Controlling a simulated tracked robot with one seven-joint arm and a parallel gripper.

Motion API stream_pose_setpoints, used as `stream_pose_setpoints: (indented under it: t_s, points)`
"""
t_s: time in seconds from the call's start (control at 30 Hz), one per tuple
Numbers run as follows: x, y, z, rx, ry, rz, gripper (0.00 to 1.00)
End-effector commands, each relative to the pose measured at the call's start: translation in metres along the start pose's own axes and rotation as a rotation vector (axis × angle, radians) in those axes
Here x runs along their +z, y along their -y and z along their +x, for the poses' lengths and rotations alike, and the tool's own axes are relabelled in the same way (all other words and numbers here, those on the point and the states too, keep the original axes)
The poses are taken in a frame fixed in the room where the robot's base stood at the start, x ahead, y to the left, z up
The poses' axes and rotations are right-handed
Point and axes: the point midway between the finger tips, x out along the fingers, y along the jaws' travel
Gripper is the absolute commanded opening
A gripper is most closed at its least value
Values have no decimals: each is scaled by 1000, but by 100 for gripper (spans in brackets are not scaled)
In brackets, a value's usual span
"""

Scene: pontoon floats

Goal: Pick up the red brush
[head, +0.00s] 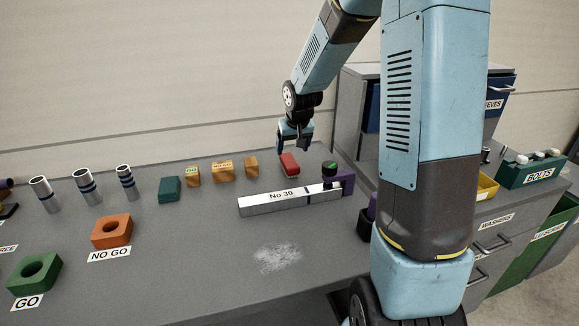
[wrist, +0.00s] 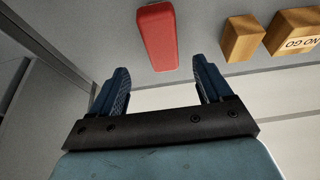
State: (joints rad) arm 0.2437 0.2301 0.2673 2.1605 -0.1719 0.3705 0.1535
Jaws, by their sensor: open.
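The red brush (head: 289,163) lies on the grey bench top near its back edge, behind the long metal bar marked No 30. In the wrist view the red brush (wrist: 157,37) shows as a plain red block beyond my fingertips, roughly in line with the gap between them. My gripper (head: 295,146) is just above and beside the brush in the head view. In the wrist view its two blue fingers (wrist: 160,78) are spread apart with nothing between them. I cannot see bristles on the brush.
The No 30 bar (head: 262,203) lies in front of the brush, with a purple block (head: 345,182) at its right end. Wooden blocks (head: 222,171) and a green block (head: 170,189) stand to the left. A grey cabinet (head: 352,110) stands to the right.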

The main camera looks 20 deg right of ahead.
Motion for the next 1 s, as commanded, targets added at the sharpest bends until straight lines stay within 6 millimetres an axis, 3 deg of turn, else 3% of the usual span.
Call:
stream_pose_setpoints:
  t_s: [0.1,0.43,0.7,1.0]
  points:
    - [0,0,16,0,2,-1,79]
    - [2,2,36,0,1,-2,79]
    - [4,4,70,0,1,-1,79]
    - [4,4,78,0,0,0,79]
